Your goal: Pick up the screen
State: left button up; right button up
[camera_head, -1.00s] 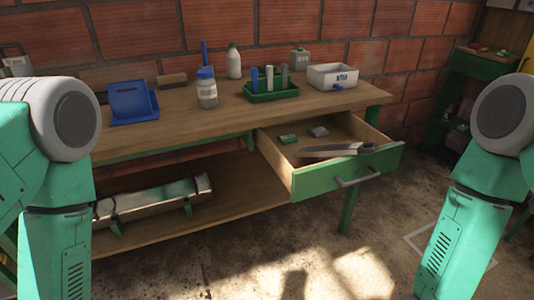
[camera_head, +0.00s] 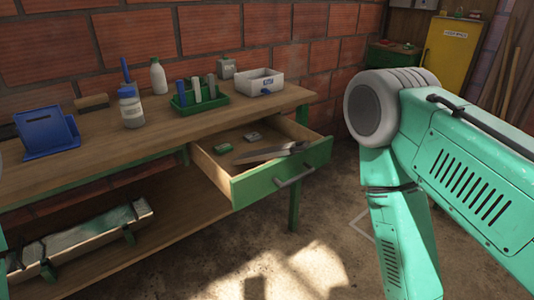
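A long, greyish metallic piece (camera_head: 82,238) lies on the lower shelf of the workbench at the lower left. It may be the screen, but I cannot tell for sure. It rests lengthwise on green supports, and its left end is near the picture's edge. My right arm stands large at the right, well apart from the bench, with its gripper below the picture. Only slivers of my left arm show at the left edge, and its gripper is out of view.
The wooden workbench (camera_head: 90,170) carries a blue holder (camera_head: 47,133), bottles, a green rack (camera_head: 200,104) and a white box (camera_head: 258,82). Its green-fronted drawer (camera_head: 282,180) is pulled open, holding a flat tool. A yellow cabinet (camera_head: 452,55) stands back right. The floor in front is clear.

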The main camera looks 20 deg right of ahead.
aim_at(285, 149)
jog(key=z, duration=1.45)
jog(key=j+z, duration=0.9)
jog(key=k+j+z, duration=0.2)
jog(key=j+z, duration=0.25)
